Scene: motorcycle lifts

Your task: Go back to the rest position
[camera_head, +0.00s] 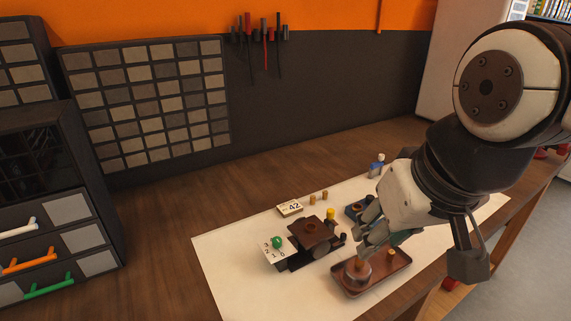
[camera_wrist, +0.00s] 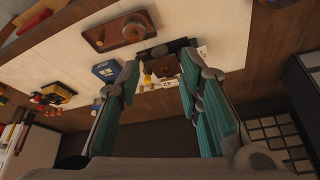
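My gripper (camera_head: 372,232) hangs over the right part of a white mat (camera_head: 232,270) on the wooden bench, above a brown tray (camera_head: 385,279) in the head view. In the wrist view my gripper (camera_wrist: 160,78) has its two teal-padded fingers spread apart, with nothing held between them. The tray (camera_wrist: 112,36) shows beyond the left finger there. A round metal part with a knob (camera_head: 357,271) stands in the tray.
A dark fixture with a brown top (camera_head: 309,232) stands left of the tray, beside a green ball (camera_head: 278,241). A card marked 42 (camera_head: 290,208), a yellow cylinder (camera_head: 330,214) and a blue box (camera_wrist: 106,70) are close by. The bench's left part is clear.

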